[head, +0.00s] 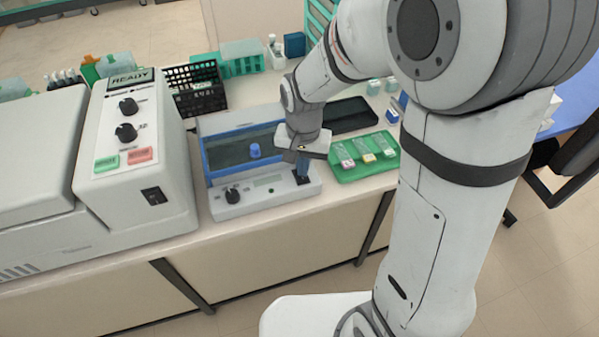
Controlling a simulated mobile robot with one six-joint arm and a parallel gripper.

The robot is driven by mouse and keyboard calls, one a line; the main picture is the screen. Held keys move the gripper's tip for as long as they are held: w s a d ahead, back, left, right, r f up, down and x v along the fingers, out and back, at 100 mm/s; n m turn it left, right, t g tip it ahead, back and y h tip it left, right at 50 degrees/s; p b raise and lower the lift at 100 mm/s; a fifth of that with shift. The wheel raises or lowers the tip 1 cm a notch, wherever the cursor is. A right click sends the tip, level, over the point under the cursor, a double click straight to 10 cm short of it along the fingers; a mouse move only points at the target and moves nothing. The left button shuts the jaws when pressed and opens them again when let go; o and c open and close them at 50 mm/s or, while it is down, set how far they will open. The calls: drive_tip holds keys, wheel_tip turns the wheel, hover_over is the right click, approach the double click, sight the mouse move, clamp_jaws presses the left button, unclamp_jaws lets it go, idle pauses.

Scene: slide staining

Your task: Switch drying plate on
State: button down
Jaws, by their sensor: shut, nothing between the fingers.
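The drying plate (264,197) is a pale box on the bench with a blue-edged dark plate. Its front panel has a round black knob (232,195) at left and a small dark switch (303,181) at right. A blue cylindrical knob (255,150) stands over the dark plate. My gripper (303,173) is shut and empty, pointing down with its fingertips right at the switch. The fingers partly hide the switch, so I cannot tell its position or whether they touch it.
A large grey machine (140,185) with a READY display stands close on the left. A green tray (383,171) with slides lies just to the right. A black rack (200,98), a dark flat pad (348,115) and green containers (241,58) are behind. The bench front strip is clear.

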drive_tip(key=shift+f+b, duration=0.75)
drive_tip(key=shift+f, duration=0.2)
idle(0.6)
drive_tip(key=shift+r, duration=0.1)
drive_tip(key=shift+r+p, duration=2.65)
drive_tip(key=shift+r, duration=0.85)
drive_tip(key=s+d+r+n+t, duration=0.2)
drive_tip(key=s+d+r+t, duration=0.1)
drive_tip(key=s+d+r, duration=0.8)
drive_tip(key=shift+s+d+n, duration=0.4)
drive_tip(key=shift+s+d, duration=0.1)
drive_tip(key=shift+s, duration=0.3)
